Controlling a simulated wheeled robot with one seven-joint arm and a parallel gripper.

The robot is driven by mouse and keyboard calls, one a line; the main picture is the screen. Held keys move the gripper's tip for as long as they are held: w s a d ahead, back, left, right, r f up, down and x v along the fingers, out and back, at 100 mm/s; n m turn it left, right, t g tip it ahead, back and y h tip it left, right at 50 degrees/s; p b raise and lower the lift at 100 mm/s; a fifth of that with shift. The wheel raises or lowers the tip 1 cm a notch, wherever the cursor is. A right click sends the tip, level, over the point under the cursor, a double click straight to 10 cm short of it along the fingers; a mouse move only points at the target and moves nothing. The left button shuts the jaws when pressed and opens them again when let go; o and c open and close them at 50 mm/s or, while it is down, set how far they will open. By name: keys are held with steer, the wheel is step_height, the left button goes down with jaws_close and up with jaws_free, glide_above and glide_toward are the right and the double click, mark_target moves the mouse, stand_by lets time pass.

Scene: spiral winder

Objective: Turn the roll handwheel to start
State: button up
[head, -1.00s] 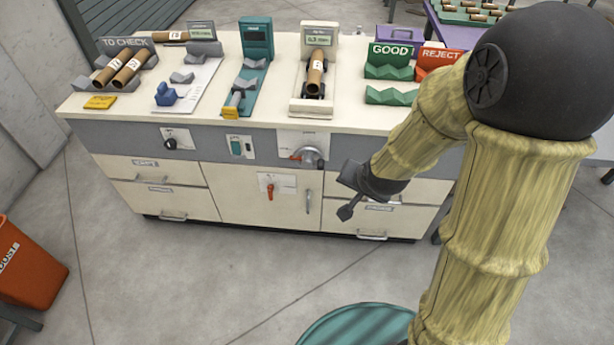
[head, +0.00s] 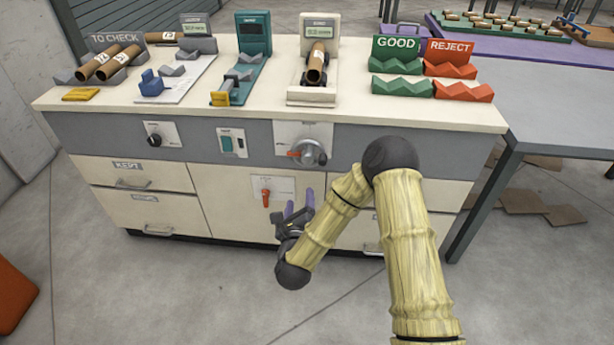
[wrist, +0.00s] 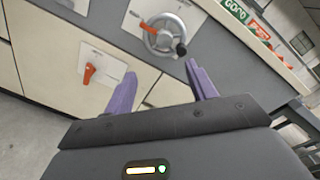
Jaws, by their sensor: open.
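The roll handwheel (head: 308,152) is a grey metal wheel with a dark knob and an orange-red part at its left. It sits on a light plate on the grey front panel of the bench. In the wrist view the handwheel (wrist: 165,34) is at the upper middle, its dark knob at its lower right. My gripper (head: 300,198) is open and empty below the wheel, in front of the cabinet door. Its two purple fingers (wrist: 160,82) point toward the panel, apart from the wheel.
A red lever (head: 266,197) on a light plate is just left of my gripper. A black knob (head: 154,140) and a green switch (head: 232,143) are further left on the panel. A cardboard tube (head: 317,66) rests on a stand above the wheel. A grey table (head: 540,95) stands at the right.

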mark_target(307, 161)
steer(key=shift+s+d+f+m+h, duration=0.15)
steer(key=shift+s+f+m+h, duration=0.15)
steer(key=shift+m+h, duration=0.35)
steer(key=shift+w, duration=0.2)
steer(key=w, duration=0.5)
steer(key=w+b, duration=0.1)
steer(key=w, duration=1.1)
steer(key=shift+w+d, duration=0.1)
steer(key=shift+d, duration=0.2)
steer(key=shift+f, duration=0.1)
steer(key=c, duration=1)
